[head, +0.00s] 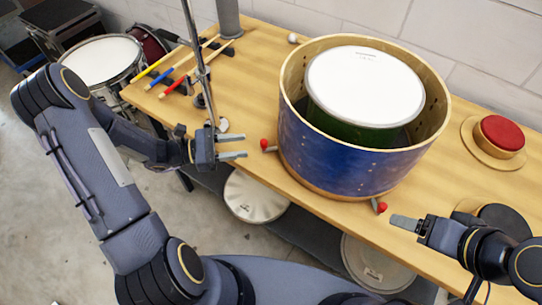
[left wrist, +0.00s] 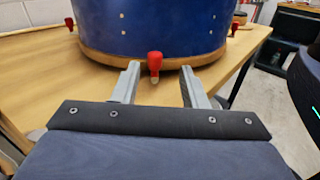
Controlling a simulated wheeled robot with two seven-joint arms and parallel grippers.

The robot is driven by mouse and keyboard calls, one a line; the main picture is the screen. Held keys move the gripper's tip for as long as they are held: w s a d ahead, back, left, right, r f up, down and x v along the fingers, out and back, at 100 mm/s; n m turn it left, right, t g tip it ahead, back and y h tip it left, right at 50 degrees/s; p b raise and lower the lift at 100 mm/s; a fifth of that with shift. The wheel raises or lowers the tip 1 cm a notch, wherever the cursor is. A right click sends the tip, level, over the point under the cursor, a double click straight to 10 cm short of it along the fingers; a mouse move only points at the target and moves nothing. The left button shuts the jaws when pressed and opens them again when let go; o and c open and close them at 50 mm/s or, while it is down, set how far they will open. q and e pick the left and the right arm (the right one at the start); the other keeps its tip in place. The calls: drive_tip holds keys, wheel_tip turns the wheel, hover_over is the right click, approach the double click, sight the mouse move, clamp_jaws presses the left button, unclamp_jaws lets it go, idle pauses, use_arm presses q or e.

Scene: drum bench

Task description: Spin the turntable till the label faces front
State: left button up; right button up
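A blue drum shell (head: 325,158) with a wooden rim stands upright on the bench, holding a green drum with a white head (head: 365,88). The turntable is the low wooden disc (left wrist: 108,60) under the shell; red-tipped pegs stick out around it. My left gripper (head: 246,146) is open and empty, just left of the left red peg (head: 266,145). In the left wrist view the red peg (left wrist: 155,62) shows ahead, between the lines of the fingers. My right gripper (head: 393,220) is close to the front red peg (head: 379,206); its finger gap is hidden. No label shows.
The wooden bench (head: 235,85) carries drumsticks (head: 185,68) and a metal stand (head: 202,75) at the left. A red round pad (head: 502,132) sits on a wooden disc at the right. A snare drum (head: 102,60) stands left of the bench. Cymbal-like discs (head: 255,197) lie below the bench.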

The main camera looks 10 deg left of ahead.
sight(264, 143)
use_arm(q)
drive_tip(key=shift+w+f+n+t, duration=0.15)
drive_tip(key=shift+f+n+t, duration=0.25)
drive_tip(key=shift+f, duration=0.2)
drive_tip(key=shift+w+d, duration=0.15)
drive_tip(key=shift+d, duration=0.05)
drive_tip(key=p+x, duration=0.1)
drive_tip(key=x, duration=0.6)
drive_tip(key=shift+d, duration=0.15)
clamp_jaws()
